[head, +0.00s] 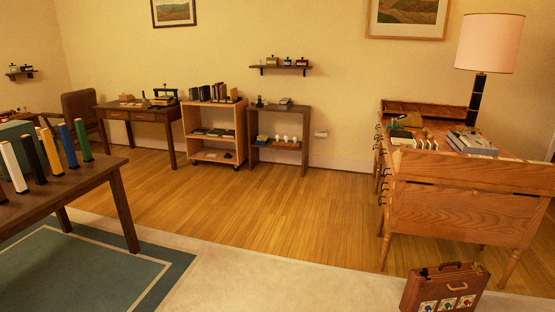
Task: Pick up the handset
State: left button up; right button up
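I cannot make out a handset for certain. A small dark object (165,96) stands on the far writing desk (146,115) at the back left; it is too small to tell whether it is a telephone. Several small items lie on the wooden desk (470,205) at the right, and none of them is clearly a handset. Neither of my grippers is in view.
A dark table (95,180) with several coloured upright cylinders stands at the near left. A book trolley (212,157) and a small shelf unit (280,147) stand along the back wall. A brown case (445,287) is on the floor at front right. The middle floor is clear.

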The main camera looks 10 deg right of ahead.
aim_at(430, 136)
jog(key=i, duration=1.85)
jog(key=i+j+z, duration=0.2)
jog(key=i+z, duration=0.15)
jog(key=i, duration=0.25)
jog(key=i+j+z, duration=0.3)
jog(key=i, duration=0.3)
jog(key=i+j+z, duration=0.35)
jog(key=i+j, duration=0.15)
jog(key=i+j+z, duration=0.45)
jog(key=z, duration=0.15)
jog(key=i+j+z, duration=0.15)
jog(key=j+z, duration=0.15)
jog(key=j, duration=0.15)
jog(key=i+j+z, duration=0.15)
jog(key=j+z, duration=0.45)
jog(key=j, duration=0.15)
jog(key=i+j+z, duration=0.1)
jog(key=j+z, duration=0.2)
jog(key=j, duration=0.15)
